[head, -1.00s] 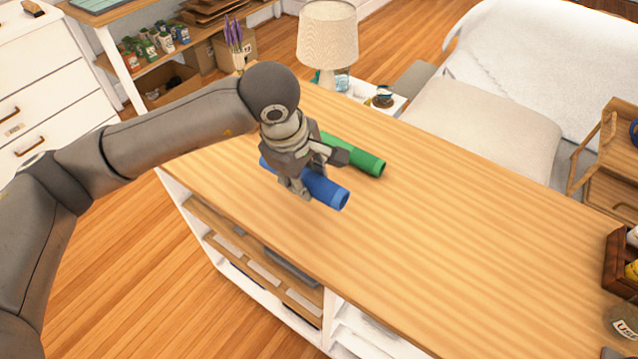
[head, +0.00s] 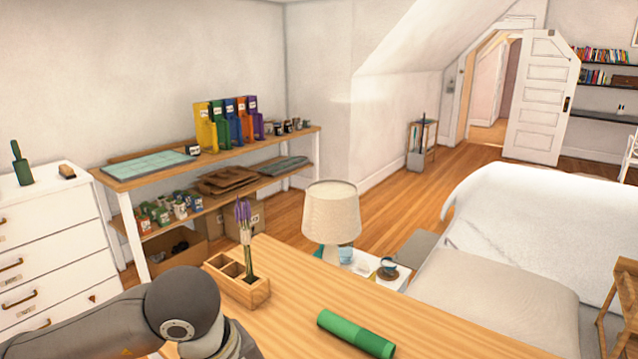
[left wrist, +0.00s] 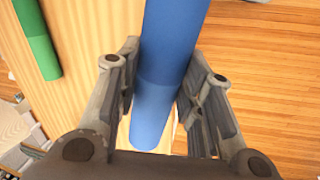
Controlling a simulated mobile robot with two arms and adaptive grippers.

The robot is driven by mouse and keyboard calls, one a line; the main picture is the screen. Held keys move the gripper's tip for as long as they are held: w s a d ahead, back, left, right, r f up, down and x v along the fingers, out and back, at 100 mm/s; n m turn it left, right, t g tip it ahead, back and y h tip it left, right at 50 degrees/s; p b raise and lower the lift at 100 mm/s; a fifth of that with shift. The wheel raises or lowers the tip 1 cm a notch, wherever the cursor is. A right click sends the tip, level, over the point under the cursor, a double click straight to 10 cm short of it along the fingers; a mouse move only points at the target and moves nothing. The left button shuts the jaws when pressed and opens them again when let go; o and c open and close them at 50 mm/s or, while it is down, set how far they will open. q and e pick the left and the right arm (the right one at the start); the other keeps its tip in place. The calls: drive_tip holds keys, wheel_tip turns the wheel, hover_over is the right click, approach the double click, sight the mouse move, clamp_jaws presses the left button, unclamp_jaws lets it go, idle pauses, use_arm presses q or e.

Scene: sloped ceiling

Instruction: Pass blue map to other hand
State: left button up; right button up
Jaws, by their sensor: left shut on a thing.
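The blue map (left wrist: 165,80), a rolled tube, lies between the fingers of my left gripper (left wrist: 158,95) in the left wrist view. The gripper is shut on it, with the wooden tabletop behind. In the head view only part of my left arm shows at the bottom left; the left fingers and the blue map are out of frame. A green rolled map (head: 355,334) lies on the wooden table (head: 440,325), and it also shows in the left wrist view (left wrist: 38,38). My right gripper is in neither view.
A wooden holder (head: 238,285) with a purple flower stands at the table's far left corner. A lamp (head: 331,213) stands beyond the table beside the bed (head: 540,220). A white dresser (head: 45,240) is at the left. The tabletop around the green map is clear.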

use_arm(q)
drive_tip(key=s+a+f+m+g, duration=0.1)
drive_tip(key=s+a+f+m, duration=0.2)
drive_tip(key=a+f+m, duration=0.3)
drive_tip(key=a+m, duration=0.2)
drive_tip(key=a, duration=0.1)
drive_tip(key=shift+a+g+h, duration=0.3)
drive_tip(key=shift+a+h, duration=0.05)
drive_tip(key=shift+h, duration=0.05)
drive_tip(key=shift+r, duration=0.1)
